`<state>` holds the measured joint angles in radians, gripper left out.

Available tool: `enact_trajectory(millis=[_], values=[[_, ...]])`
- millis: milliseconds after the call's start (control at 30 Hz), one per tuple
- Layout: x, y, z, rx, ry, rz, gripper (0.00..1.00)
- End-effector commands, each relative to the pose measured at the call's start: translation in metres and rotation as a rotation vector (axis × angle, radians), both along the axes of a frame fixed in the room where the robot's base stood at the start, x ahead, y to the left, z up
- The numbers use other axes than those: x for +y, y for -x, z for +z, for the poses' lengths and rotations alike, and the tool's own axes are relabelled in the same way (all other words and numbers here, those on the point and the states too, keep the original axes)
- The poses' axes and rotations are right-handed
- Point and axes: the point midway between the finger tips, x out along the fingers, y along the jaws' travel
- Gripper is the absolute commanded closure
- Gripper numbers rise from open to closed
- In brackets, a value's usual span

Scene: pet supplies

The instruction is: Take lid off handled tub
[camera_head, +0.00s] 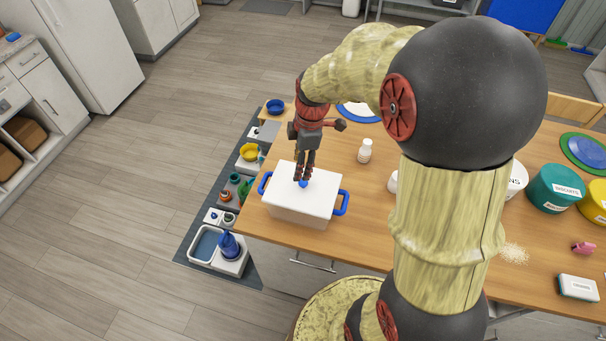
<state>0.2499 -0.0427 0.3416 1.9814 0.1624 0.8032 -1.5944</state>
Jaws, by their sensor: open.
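A white handled tub (296,217) with blue side handles stands near the left front corner of the wooden table. Its flat white lid (317,197) lies on top and has a small blue knob (303,184) in the middle. My gripper (303,178) points down just above the lid with its dark fingers around or right beside the knob. The fingers are open. I cannot tell from this angle whether they touch the knob. Part of the lid behind the fingers is hidden.
A white bottle (365,151) stands right of the tub. A teal tub labelled biscuits (553,190) and a yellow container (594,203) stand at the right. A white box (578,288) lies at front right. My arm hides the table's middle. A grey mat with bowls lies left of the table.

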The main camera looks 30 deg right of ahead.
Motion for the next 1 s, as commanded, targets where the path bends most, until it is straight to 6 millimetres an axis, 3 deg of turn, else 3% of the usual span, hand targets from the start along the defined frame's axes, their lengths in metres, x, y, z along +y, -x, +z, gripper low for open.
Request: enact_trajectory(millis=[200,367,767,1000], values=[[-0.022,-0.016,-0.011,0.040,-0.024,0.216,0.55],[-0.029,-0.021,-0.021,0.048,-0.036,0.299,0.55],[-0.025,-0.018,-0.059,0.052,-0.039,0.321,0.55],[-0.020,-0.012,-0.091,0.052,-0.039,0.321,0.55]])
